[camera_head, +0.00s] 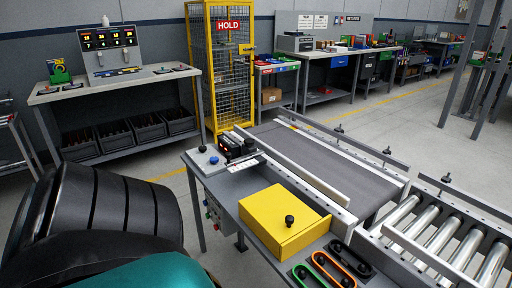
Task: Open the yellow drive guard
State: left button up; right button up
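The yellow drive guard (270,217) is a flat yellow box on the grey side table (232,184), beside the conveyor. Its lid lies flat and looks closed. Neither gripper shows in the head view. Dark, rounded parts and a teal surface fill the lower left, and they look like my own body. No gripper is near the guard in this view.
A dark conveyor belt (335,165) with metal rails runs behind the guard, and rollers (437,231) lie to the right. A small black device (237,147) stands behind it. Black, orange and green oval loops (334,268) lie in front. A yellow cage (226,75) stands farther back.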

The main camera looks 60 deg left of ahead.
aim_at(274, 213)
jog(key=u, duration=1.5)
